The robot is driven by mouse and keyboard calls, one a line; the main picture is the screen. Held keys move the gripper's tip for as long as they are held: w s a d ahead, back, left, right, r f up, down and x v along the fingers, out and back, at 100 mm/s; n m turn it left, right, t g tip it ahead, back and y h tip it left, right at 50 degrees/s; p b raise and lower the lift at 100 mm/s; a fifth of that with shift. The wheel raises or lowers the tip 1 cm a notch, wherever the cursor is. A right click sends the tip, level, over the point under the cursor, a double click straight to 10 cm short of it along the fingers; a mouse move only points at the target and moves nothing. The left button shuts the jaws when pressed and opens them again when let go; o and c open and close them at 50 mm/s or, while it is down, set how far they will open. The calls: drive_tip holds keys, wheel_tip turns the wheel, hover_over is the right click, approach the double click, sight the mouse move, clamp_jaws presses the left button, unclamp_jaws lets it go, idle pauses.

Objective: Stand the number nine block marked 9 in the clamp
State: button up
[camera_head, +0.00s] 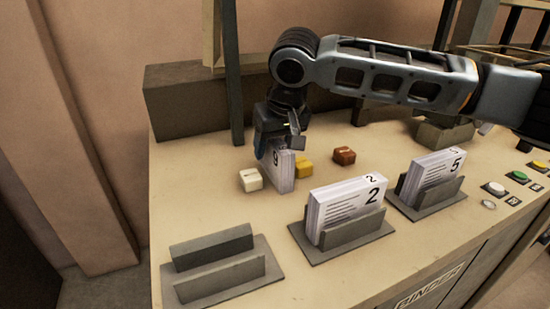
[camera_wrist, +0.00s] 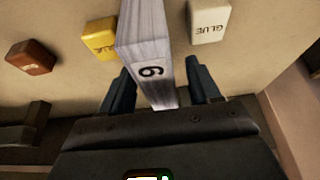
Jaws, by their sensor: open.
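The number nine block (camera_head: 282,171) is a white stack of pages marked 9. It stands upright on the table in the head view. My gripper (camera_head: 275,146) is over its top with one finger on each side. In the wrist view the block (camera_wrist: 148,38) lies between the two open fingers (camera_wrist: 160,88), with a gap visible at the right finger. The empty clamp (camera_head: 222,270) is a grey base with two parallel walls at the front left of the table.
Clamps hold a block marked 2 (camera_head: 345,208) and a block marked 5 (camera_head: 435,172). A white glue cube (camera_head: 250,180), a yellow cube (camera_head: 304,168) and a brown cube (camera_head: 344,155) are near my gripper. Buttons (camera_head: 518,177) line the right edge. Table between block and empty clamp is mostly clear.

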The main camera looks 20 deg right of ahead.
drive_tip(key=shift+f, duration=0.2)
drive_tip(key=shift+c, duration=0.4)
clamp_jaws()
idle(0.3)
